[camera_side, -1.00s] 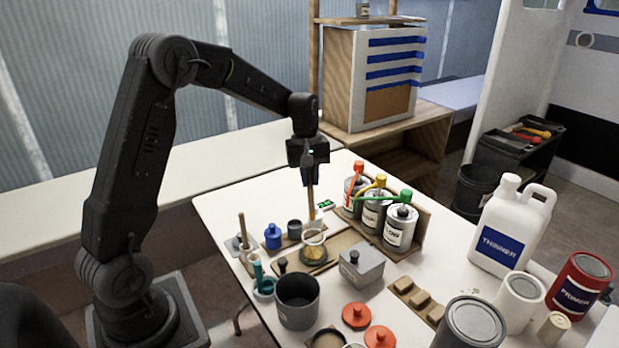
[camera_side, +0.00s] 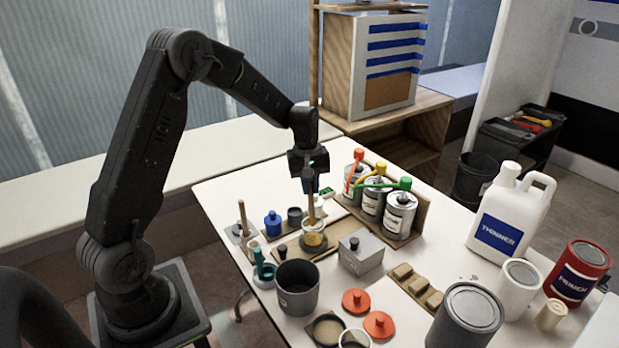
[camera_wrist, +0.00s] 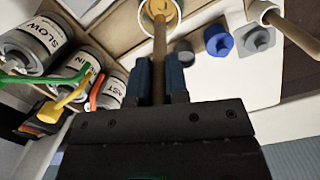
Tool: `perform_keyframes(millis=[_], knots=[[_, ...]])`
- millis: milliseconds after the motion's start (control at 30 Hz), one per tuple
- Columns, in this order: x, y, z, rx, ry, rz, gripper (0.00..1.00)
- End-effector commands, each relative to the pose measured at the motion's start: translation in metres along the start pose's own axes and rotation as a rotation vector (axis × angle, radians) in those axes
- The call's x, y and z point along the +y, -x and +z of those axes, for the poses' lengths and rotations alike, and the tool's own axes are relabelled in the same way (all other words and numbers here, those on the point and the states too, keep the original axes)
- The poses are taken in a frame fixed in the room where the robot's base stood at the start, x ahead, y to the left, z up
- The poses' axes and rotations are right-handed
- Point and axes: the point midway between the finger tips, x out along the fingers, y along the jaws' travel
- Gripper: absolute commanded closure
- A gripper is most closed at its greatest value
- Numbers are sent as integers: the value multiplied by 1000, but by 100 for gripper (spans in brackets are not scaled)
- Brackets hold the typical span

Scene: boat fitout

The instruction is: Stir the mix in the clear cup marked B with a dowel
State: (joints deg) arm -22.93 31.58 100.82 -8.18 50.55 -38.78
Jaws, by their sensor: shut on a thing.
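My gripper (camera_side: 311,172) is shut on a wooden dowel (camera_side: 312,207) that points down, nearly upright. In the wrist view the dowel (camera_wrist: 159,55) runs out from between the fingers (camera_wrist: 160,85). The clear cup (camera_side: 314,229) holds a yellow mix and stands on the wooden board directly below my gripper. The dowel's lower end is inside the cup's rim. In the wrist view the tip overlaps the yellow mix in the cup (camera_wrist: 147,20). How deep it reaches is hidden, and I cannot read a B on the cup.
Cans with red, yellow and green-handled tops (camera_side: 373,198) stand close to the right. A dark grey pot (camera_side: 297,288) and a grey box (camera_side: 361,252) stand in front.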

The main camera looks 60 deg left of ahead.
Motion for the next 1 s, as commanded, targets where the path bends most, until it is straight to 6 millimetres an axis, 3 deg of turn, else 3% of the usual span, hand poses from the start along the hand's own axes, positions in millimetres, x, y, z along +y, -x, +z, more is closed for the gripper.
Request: perform_keyframes(millis=[600,1000], knots=[[0,-46,0,-2,0,-1,100],[0,-57,0,-1,-1,0,100]])
